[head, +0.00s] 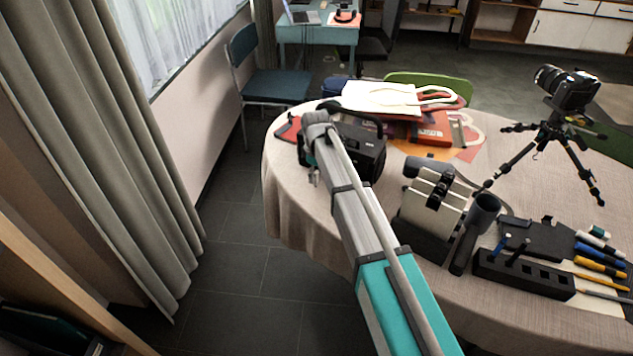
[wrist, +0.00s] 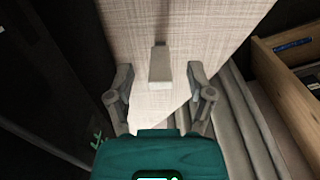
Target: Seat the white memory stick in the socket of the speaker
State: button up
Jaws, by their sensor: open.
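The speaker (head: 368,150) appears to be the black box with a handle, at the table's far left side in the head view. My gripper (head: 313,170) is at its left side, partly hidden by my arm. In the wrist view, my gripper (wrist: 160,80) is open, with one finger on each side of the white memory stick (wrist: 160,68). Gaps show between the stick and both fingers. A narrower grey part extends from its far end. I cannot tell what the stick rests on or whether it touches the speaker. The socket cannot be made out.
The round table (head: 285,215) has a beige cloth. A white bag (head: 380,97) lies behind the speaker. A white-and-black device (head: 433,200), a pen holder (head: 520,275) and a camera tripod (head: 555,135) stand to the right. The floor left of the table is clear.

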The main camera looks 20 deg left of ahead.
aim_at(316, 181)
jog(key=shift+a+f+b, duration=0.15)
jog(key=shift+f+b, duration=1.35)
jog(key=shift+f, duration=0.3)
grip_shut()
jog(key=shift+r, duration=0.15)
notch_tip(316, 181, up, 2)
jog(key=p, duration=0.2)
jog(key=shift+r+p, duration=0.25)
jog(key=shift+p, duration=0.15)
jog(key=s+d+r+p, duration=0.7)
jog(key=s+r+p, duration=0.3)
jog(key=s, duration=0.1)
jog(key=shift+s+d+r, duration=0.15)
jog(key=shift+s+d, duration=0.2)
jog(key=shift+s, duration=0.05)
